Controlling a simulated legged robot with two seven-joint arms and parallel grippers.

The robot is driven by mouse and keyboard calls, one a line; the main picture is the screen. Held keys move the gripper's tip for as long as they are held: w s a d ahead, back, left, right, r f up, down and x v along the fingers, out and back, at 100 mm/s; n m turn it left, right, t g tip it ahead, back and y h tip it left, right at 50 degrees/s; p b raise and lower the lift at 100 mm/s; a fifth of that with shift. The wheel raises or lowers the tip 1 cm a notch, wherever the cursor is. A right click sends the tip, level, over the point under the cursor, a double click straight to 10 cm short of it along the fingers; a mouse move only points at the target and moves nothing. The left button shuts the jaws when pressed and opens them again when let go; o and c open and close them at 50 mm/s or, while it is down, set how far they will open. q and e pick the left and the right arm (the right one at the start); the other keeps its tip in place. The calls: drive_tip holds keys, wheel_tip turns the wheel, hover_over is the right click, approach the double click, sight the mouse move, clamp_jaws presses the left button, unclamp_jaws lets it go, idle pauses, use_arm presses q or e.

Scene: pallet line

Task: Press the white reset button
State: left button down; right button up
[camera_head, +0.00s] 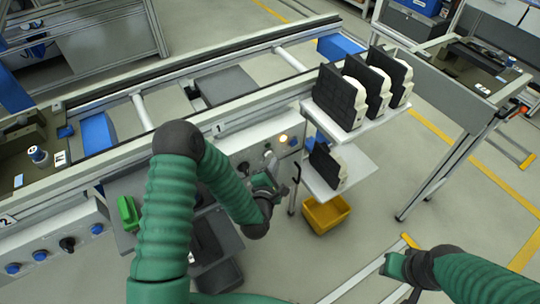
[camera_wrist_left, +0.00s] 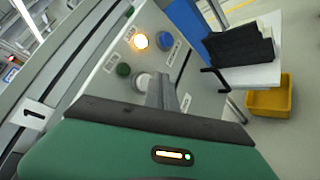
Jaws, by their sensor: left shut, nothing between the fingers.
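The white button (camera_wrist_left: 143,80) is on the light grey control panel (camera_wrist_left: 112,80), partly hidden behind the fingers of my left gripper (camera_wrist_left: 161,92). The gripper is shut and empty, its tips pointing at the panel right beside the button. I cannot tell whether they touch it. In the head view my left gripper (camera_head: 271,172) is in front of the same panel (camera_head: 235,143), below the glowing lamp (camera_head: 283,138). My right gripper (camera_head: 397,268) is low on the right, away from the panel, its fingers unclear.
A shelf (camera_head: 355,125) with dark-faced boxes stands right of the panel, above a yellow bin (camera_head: 327,213). The conveyor (camera_head: 170,100) runs behind.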

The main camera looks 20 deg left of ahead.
idle(0.7)
use_arm(q)
drive_tip(key=shift+w+a+r, duration=0.1)
drive_tip(key=shift+w+a, duration=0.1)
drive_tip(key=shift+a, duration=0.15)
drive_tip(key=shift+w+a, duration=0.3)
drive_tip(key=shift+a, duration=0.1)
idle(0.9)
drive_tip(key=shift+s+d, duration=0.55)
drive_tip(key=shift+d, duration=0.15)
drive_tip(key=shift+d, duration=0.1)
drive_tip(key=s+d, duration=0.1)
drive_tip(key=d, duration=0.1)
drive_tip(key=s+d, duration=0.1)
drive_tip(key=s, duration=0.1)
drive_tip(key=shift+d, duration=0.4)
